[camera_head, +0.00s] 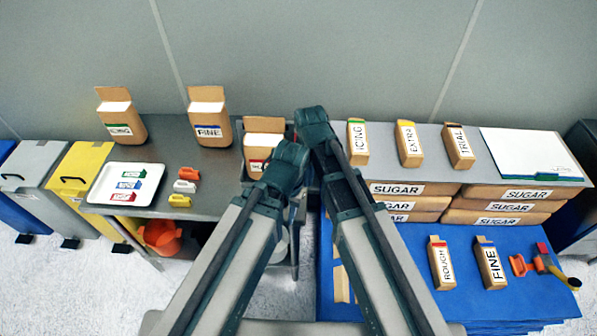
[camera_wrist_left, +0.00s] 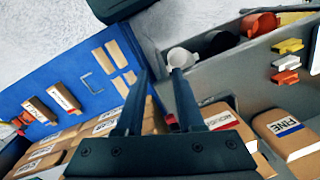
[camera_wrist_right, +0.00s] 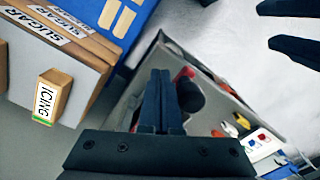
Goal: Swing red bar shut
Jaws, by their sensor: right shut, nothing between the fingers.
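A small red part (camera_wrist_right: 184,74), possibly the red bar, shows in the right wrist view just beside my right fingertips, next to a dark round part (camera_wrist_right: 190,97). Whether my fingers touch it I cannot tell. My right gripper (camera_wrist_right: 161,72) is shut and empty, its two fingers pressed together. A bit of red (camera_wrist_left: 170,118) also shows in the left wrist view, mostly behind a finger. My left gripper (camera_wrist_left: 159,72) is open with nothing between its fingers. In the head view my arms cover most of the spot where both grippers are, so the bar's angle is hidden.
A white cup (camera_wrist_left: 181,58) is near my left fingertip. A brown box (camera_head: 264,130) stands close left of my arms. SUGAR packs (camera_head: 397,188) and the ICING box (camera_head: 358,142) are close on the right. A blue mat (camera_head: 400,300) lies in front.

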